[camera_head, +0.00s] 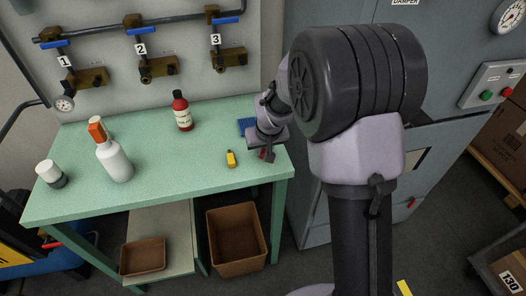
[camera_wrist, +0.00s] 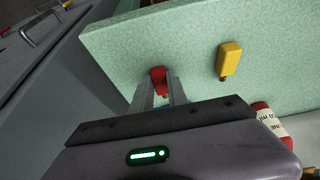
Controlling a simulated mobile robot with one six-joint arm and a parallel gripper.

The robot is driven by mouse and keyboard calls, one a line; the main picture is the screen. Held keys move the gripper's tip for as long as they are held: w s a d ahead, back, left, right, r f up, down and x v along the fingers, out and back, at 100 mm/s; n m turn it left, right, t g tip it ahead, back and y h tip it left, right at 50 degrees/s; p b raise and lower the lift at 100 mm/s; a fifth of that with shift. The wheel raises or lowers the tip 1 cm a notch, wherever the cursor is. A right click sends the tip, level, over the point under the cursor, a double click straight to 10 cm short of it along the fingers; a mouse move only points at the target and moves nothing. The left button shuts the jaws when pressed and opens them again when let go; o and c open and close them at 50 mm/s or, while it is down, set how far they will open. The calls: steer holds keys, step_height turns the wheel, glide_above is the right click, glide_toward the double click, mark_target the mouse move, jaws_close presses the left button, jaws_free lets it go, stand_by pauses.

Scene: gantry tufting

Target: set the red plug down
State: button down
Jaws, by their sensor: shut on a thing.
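The red plug (camera_wrist: 158,76) shows between the two fingertips of my gripper (camera_wrist: 160,86) in the wrist view, over the green table (camera_wrist: 120,45) near its edge. My gripper (camera_head: 267,155) is shut on it. In the head view only a small bit of the red plug (camera_head: 263,154) shows, by the right end of the table (camera_head: 190,165); the rest is hidden by the gripper. I cannot tell whether the plug touches the tabletop.
A yellow plug (camera_head: 231,158) lies on the table left of my gripper. A blue item (camera_head: 246,126) is partly hidden behind my arm. A red bottle (camera_head: 183,112), a white spray bottle (camera_head: 115,160) and a white-topped jar (camera_head: 50,174) stand farther left. The table's front middle is clear.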

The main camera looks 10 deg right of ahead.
steer(key=shift+f, duration=0.1)
steer(key=c, duration=1.3)
jaws_free()
steer(key=shift+r, duration=0.25)
steer(key=s+p+v, duration=0.1)
steer(key=p+v, duration=0.3)
steer(key=v, duration=1.3)
steer(key=s+a+r+m+y, duration=0.1)
steer(key=s+a+r+m, duration=0.1)
steer(key=s, duration=0.9)
steer(key=s+a+r+m+t+y, duration=0.1)
steer(key=s+r, duration=0.3)
steer(key=s, duration=0.8)
steer(key=shift+a+r+m, duration=0.25)
steer(key=shift+a+m, duration=0.45)
steer(key=shift+a, duration=0.1)
